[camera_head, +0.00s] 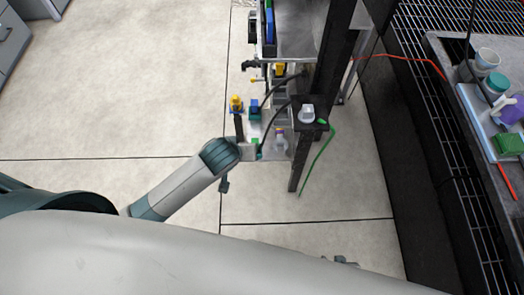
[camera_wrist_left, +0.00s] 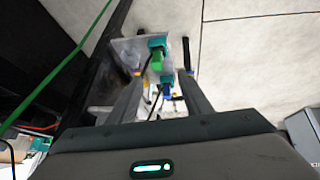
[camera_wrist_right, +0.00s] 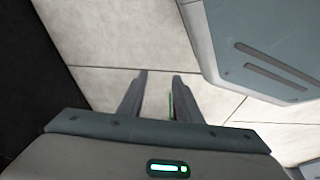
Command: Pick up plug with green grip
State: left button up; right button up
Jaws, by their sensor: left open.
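A bright green grip (camera_wrist_left: 157,62) with a teal block at its end shows in the left wrist view, just beyond and between my left fingers. It seems to be the plug, and its green (camera_head: 255,141) shows small in the head view on the equipment frame. My left gripper (camera_wrist_left: 160,78) is open and close to it; no grasp shows. In the head view my left gripper (camera_head: 251,152) is partly hidden at the end of its arm. My right gripper (camera_wrist_right: 160,74) is open and empty above the floor, low in the head view (camera_head: 345,260).
Yellow (camera_head: 236,103) and blue (camera_head: 254,106) connector pieces stand beside the green one. A dark upright post (camera_head: 330,60), black cables and a hanging green cord (camera_head: 318,160) are close by. A bench (camera_head: 455,60) with cups stands at right.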

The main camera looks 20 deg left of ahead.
pick_arm(q)
jog(key=shift+w+f, duration=0.1)
jog(key=shift+f, duration=0.05)
pick_arm(e)
jog(key=shift+w, duration=0.1)
pick_arm(q)
jog(key=b+x, duration=0.1)
jog(key=x, duration=1.1)
pick_arm(e)
jog(key=shift+s+d+f+g, duration=0.2)
jog(key=shift+s+d+g, duration=0.3)
jog(key=shift+s+d, duration=0.15)
